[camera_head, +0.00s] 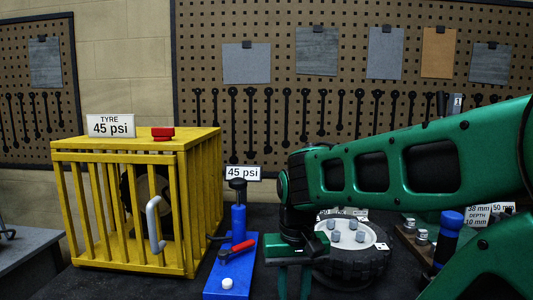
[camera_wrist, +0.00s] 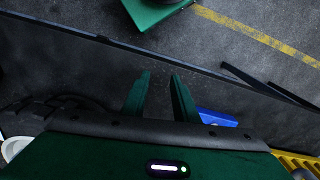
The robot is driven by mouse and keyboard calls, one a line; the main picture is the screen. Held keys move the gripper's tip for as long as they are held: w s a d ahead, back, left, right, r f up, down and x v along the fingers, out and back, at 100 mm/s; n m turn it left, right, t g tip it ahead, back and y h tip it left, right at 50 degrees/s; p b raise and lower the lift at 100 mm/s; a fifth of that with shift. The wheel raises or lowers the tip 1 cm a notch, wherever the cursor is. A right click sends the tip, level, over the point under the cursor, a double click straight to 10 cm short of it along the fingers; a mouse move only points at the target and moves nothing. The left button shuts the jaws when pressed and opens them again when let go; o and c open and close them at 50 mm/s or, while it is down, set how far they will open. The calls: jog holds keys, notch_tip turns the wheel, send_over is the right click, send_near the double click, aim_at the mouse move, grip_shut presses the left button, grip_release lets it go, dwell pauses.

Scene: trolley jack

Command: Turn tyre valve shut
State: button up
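A blue stand (camera_head: 238,218) with a black top and a blue base carries a red lever (camera_head: 242,246) and a white button (camera_head: 227,283). I cannot tell for certain which red part is the tyre valve. My gripper (camera_head: 293,283) points down just right of the blue base, apart from both red parts. In the wrist view its two green fingers (camera_wrist: 159,88) are apart with nothing between them. A blue corner (camera_wrist: 217,118) shows right of them.
A wheel (camera_head: 350,262) with studs lies right of my gripper, partly hidden by my arm. A dark tyre is inside the cage, behind its bars and grey handle (camera_head: 155,224). A blue-handled tool (camera_head: 447,238) stands at the right. Pegboards line the wall.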

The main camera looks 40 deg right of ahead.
jog(key=w+d+r+m, duration=0.3)
jog(key=w+r+m, duration=0.2)
jog(key=r, duration=0.4)
jog(key=w+d+r+m, duration=0.4)
jog(key=w+r+m, duration=0.2)
jog(key=r, duration=0.4)
jog(key=w+d+r+m, duration=0.3)
jog(key=w+r+m, duration=0.3)
jog(key=r, duration=0.3)
jog(key=shift+d+r+m, duration=0.15)
jog(key=shift+d+m, duration=0.05)
jog(key=shift+m, duration=0.7)
jog(key=shift+w, duration=0.1)
jog(key=c, duration=0.5)
jog(key=shift+w+f, duration=0.1)
jog(key=shift+f, duration=0.15)
grip_shut()
jog(key=n+t, duration=0.4)
jog(key=n, duration=2.1)
send_near(239, 234)
jog(key=shift+n, duration=0.3)
jog(key=x, duration=0.2)
jog(key=s+a+x, duration=0.1)
jog(key=x, duration=0.5)
jog(key=shift+s+a+f, duration=0.15)
jog(key=shift+a+f, duration=0.05)
jog(key=shift+f, duration=0.05)
